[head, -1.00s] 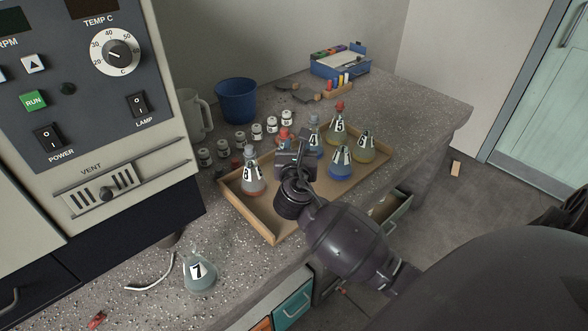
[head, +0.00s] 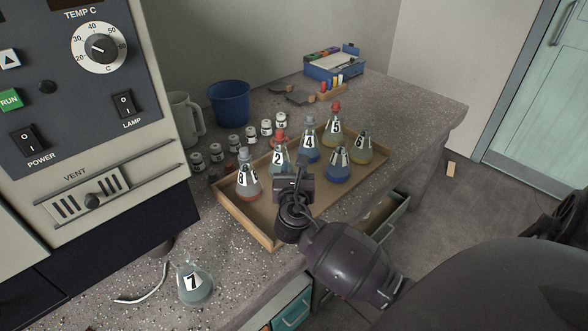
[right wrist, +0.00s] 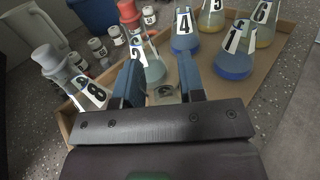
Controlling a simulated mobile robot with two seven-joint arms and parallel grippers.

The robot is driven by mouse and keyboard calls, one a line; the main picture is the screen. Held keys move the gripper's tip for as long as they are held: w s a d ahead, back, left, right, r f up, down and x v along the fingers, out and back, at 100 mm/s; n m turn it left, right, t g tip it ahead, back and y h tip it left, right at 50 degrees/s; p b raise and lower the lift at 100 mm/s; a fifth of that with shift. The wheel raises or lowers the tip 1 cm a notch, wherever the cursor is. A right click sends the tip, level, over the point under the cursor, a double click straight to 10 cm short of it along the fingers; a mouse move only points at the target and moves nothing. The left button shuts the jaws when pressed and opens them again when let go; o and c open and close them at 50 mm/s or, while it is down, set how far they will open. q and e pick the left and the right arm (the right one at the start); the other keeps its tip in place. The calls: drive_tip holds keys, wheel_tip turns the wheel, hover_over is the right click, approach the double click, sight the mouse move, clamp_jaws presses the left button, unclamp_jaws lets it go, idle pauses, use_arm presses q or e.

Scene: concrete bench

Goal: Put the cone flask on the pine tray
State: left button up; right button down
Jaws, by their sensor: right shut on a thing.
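Cone flask 2 (head: 279,158), clear with a red stopper and white label, is upright at the left part of the pine tray (head: 262,232). In the right wrist view, flask 2 (right wrist: 154,68) shows between the fingers, partly hidden by the left one. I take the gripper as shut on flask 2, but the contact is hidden. Flask 7 (head: 195,284) stands on the bench, outside the tray. My left gripper is not in view.
Flasks 8 (head: 247,181), 4 (head: 308,148), 5 (head: 333,129), 1 (head: 340,166) and 6 (head: 361,150) stand on the tray. Small jars (head: 234,142), a blue bucket (head: 229,104) and a jug lie behind. The cabinet (head: 85,130) bounds the left.

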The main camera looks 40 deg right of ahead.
drive_tip(key=c, duration=0.8)
unclamp_jaws()
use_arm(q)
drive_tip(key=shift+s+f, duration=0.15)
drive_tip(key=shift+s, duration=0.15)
use_arm(e)
drive_tip(key=shift+o, duration=0.4)
drive_tip(key=shift+r, duration=0.1)
